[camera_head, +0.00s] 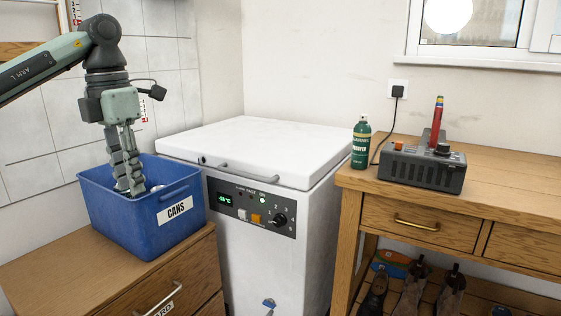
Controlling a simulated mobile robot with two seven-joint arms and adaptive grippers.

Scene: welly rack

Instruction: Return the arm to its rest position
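My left arm comes in from the left, and its gripper (131,190) points straight down into the blue crate (140,225) labelled "CANS". The fingertips are below the crate's rim, inside it. The two fingers look close together from this side, and I cannot tell whether they are open or shut. A pale object (157,188) shows in the crate just right of the fingertips, mostly hidden by the crate wall. My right gripper is not in view.
The crate stands on a wooden drawer unit (60,270). A white chest freezer (260,145), lid closed, stands to the right. A wooden bench (500,170) holds a green spray can (361,145) and a grey device (422,168). Tiled wall is behind the arm.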

